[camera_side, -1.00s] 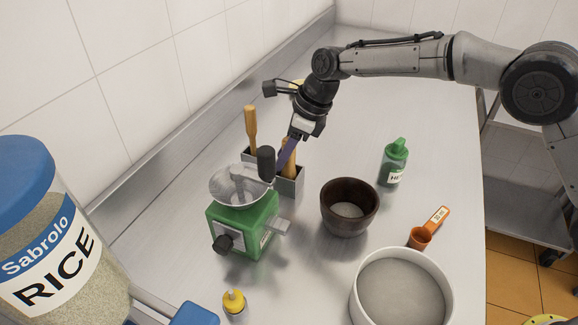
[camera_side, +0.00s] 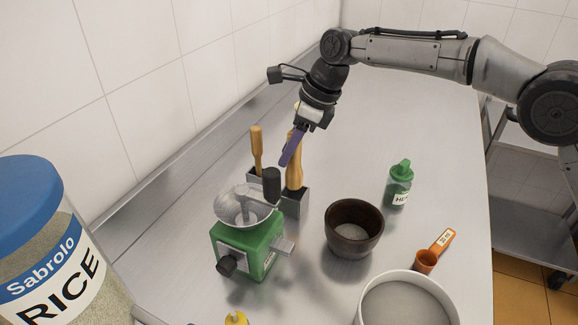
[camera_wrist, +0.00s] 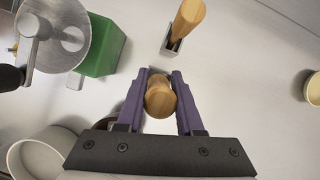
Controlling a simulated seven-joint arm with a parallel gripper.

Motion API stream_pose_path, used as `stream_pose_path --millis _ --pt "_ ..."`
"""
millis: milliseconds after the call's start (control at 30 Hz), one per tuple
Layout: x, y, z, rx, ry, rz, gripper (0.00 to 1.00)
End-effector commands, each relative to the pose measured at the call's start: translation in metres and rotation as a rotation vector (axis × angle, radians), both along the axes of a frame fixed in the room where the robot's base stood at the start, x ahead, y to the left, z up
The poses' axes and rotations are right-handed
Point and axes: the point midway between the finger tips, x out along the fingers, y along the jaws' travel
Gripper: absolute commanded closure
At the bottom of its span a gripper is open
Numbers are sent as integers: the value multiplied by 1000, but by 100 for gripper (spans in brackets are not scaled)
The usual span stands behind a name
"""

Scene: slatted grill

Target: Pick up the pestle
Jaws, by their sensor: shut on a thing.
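My gripper (camera_side: 290,152), with purple fingers, is shut on the pestle's upper part. In the wrist view the fingers (camera_wrist: 160,97) press on both sides of the pestle's rounded end (camera_wrist: 159,103).
A green grinder (camera_side: 262,255) with a metal bowl and dark crank knob stands close in front. A dark brown bowl (camera_side: 353,247), green bottle (camera_side: 399,185), orange scoop (camera_side: 437,250) and white pot (camera_side: 364,312) are to the right.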

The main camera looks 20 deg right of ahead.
Motion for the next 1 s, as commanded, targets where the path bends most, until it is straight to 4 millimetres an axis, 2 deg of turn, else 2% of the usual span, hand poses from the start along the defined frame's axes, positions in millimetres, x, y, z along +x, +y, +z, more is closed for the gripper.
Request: stream_pose_path --millis 33,200,400,700,1000 --pt "1 0 14 3 -7 -1 100" --pt "1 1 61 4 -7 -1 100" --pt "1 0 94 1 -4 0 100" --pt "0 0 112 1 -2 0 100" --pt "0 0 115 0 0 -1 100"
